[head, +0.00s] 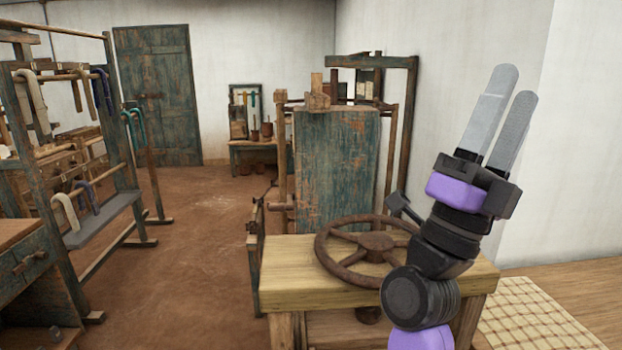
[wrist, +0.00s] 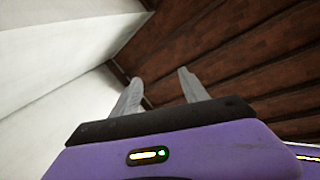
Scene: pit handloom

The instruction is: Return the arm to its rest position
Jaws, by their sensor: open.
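My gripper (head: 513,88) is at the right of the head view, raised in front of the white wall, with its two grey fingers pointing up. The fingers are apart, with nothing between them. My arm, black and purple, rises from the bottom edge and partly covers the right side of a rusty handwheel. In the wrist view my gripper (wrist: 158,88) points toward a dark brown plank ceiling (wrist: 225,50) and white walls (wrist: 60,60). Its fingers touch nothing there.
A rusty handwheel (head: 338,247) lies on a wooden table (head: 290,285) beside my arm. A blue-green weathered panel (head: 335,160) stands behind it. A yarn rack (head: 70,155) is at left. A checked mat (head: 525,315) lies at lower right. Bare brown floor (head: 200,240) lies between.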

